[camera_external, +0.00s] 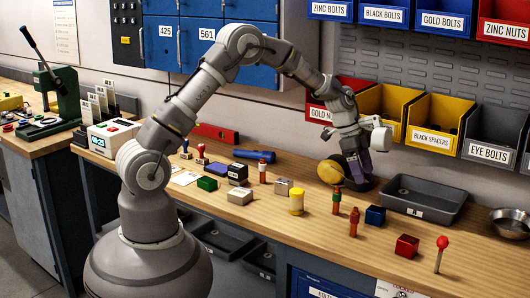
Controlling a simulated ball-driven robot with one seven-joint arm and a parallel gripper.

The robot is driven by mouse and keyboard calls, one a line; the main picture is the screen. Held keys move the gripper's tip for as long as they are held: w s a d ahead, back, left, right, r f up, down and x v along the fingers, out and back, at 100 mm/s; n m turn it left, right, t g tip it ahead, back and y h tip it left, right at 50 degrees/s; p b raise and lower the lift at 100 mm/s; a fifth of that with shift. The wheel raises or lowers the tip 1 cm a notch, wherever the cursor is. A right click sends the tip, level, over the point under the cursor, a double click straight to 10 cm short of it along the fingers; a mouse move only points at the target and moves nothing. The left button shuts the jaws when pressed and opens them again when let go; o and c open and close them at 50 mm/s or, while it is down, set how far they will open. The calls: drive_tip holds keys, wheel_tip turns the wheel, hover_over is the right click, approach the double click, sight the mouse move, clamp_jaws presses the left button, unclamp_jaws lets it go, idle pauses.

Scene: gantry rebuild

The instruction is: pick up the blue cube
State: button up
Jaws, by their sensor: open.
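The blue cube (375,216) stands on the wooden workbench (335,240), right of the middle of the picture. My gripper (358,176) points down behind it and a little to its left in the picture, apart from it. The gripper is open, with no cube between its fingers. The fingers look small and dark here, and their exact height above the bench is hard to tell.
A round yellow thing (330,171) is close left of my gripper. A grey tray (424,199) lies behind right. Wall bins (433,123) hang behind.

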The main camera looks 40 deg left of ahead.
sight(376, 209)
drive_tip(key=shift+m+g, duration=0.3)
drive_tip(key=shift+m, duration=0.3)
drive_tip(key=x, duration=0.4)
drive_tip(key=s+d+x, duration=0.1)
drive_tip(key=x, duration=0.3)
drive_tip(key=b+x, duration=0.1)
drive_tip(key=x, duration=0.3)
drive_tip(key=shift+s+d, duration=0.3)
drive_tip(key=shift+d, duration=0.15)
drive_tip(key=shift+c, duration=0.7)
drive_tip(key=c, duration=1.1)
